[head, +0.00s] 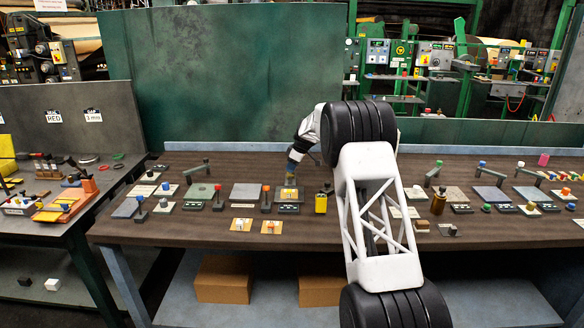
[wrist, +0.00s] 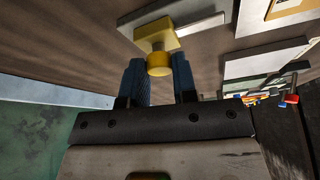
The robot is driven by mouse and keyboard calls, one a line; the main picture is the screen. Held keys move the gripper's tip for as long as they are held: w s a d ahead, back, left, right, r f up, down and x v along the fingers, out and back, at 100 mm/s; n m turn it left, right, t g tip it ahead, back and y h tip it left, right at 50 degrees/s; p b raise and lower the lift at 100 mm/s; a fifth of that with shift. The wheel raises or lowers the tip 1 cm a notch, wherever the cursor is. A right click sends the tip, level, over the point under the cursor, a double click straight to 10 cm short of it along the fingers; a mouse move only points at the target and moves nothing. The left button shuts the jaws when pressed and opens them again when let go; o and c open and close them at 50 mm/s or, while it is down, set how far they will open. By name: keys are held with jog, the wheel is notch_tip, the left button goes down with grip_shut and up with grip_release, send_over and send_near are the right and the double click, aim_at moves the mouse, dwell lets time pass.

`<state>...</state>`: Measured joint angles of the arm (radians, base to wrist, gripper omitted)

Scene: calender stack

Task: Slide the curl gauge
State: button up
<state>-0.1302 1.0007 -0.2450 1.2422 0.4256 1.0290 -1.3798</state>
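A yellow block with a round yellow knob (wrist: 159,62) is ahead of my gripper in the wrist view. It appears to be the small yellow piece (head: 289,193) on a dark labelled base in the head view. I cannot tell from its look alone whether it is the curl gauge. My gripper (wrist: 157,72) is open, with its two blue fingers apart at either side of the knob's near end. No clear contact shows. In the head view my gripper (head: 293,174) points down just above the yellow piece, and the fingers are small there.
Crowded knobs, levers and plates cover the brown bench (head: 190,235). A green panel (head: 225,80) rises behind. The bench's front edge is mostly clear.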

aim_at(291, 182)
grip_shut()
jog(key=shift+s, duration=3.25)
jog(key=o, duration=0.8)
grip_release()
jog(key=shift+v, duration=3.9)
